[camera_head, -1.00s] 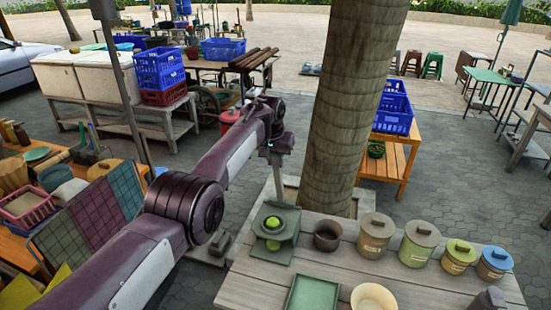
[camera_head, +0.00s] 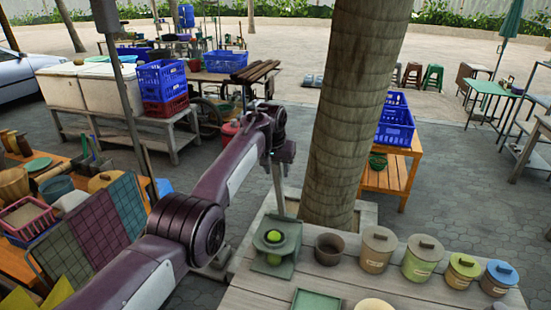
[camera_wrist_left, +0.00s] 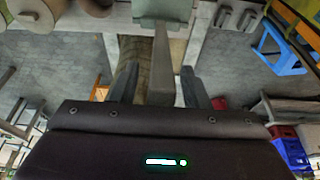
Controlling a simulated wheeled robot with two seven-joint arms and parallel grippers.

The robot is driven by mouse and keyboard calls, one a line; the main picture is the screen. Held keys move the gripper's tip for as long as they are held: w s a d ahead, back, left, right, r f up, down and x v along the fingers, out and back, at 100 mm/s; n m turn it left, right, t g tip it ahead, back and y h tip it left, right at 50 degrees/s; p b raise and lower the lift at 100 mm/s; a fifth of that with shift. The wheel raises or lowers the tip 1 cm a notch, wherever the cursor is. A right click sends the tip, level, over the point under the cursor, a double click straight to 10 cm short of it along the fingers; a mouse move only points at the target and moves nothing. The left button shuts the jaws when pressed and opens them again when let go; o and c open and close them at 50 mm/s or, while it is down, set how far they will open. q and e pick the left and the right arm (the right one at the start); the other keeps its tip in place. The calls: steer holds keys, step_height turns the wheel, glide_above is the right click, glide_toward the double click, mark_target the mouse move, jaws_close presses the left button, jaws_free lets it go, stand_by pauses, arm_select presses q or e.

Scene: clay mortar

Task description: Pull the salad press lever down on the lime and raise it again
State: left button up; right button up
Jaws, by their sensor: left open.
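The green salad press (camera_head: 276,262) stands at the left end of the wooden table. A green lime (camera_head: 274,237) shows in its opening. Its grey lever (camera_head: 279,193) stands nearly upright above the press. My left gripper (camera_head: 279,157) is at the lever's upper part, and my left arm reaches it from the lower left. In the left wrist view, the open fingers of my left gripper (camera_wrist_left: 158,84) stand on either side of the lever (camera_wrist_left: 162,75), with the press (camera_wrist_left: 165,10) at the top edge. Contact between fingers and lever cannot be made out. My right gripper is not in view.
A dark pot (camera_head: 329,248) stands just right of the press. Several lidded canisters (camera_head: 378,250) line the table farther right. A green tray (camera_head: 316,301) lies in front. A thick tree trunk (camera_head: 350,110) rises close behind the table.

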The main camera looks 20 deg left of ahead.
mark_target(275, 163)
arm_select(q)
steer(key=shift+s+r, duration=0.15)
steer(key=shift+r, duration=0.3)
steer(key=b+v, duration=0.2)
steer(key=v, duration=0.2)
steer(key=shift+s+r, duration=0.1)
steer(key=shift+r, duration=0.55)
steer(key=shift+s+f, duration=0.1)
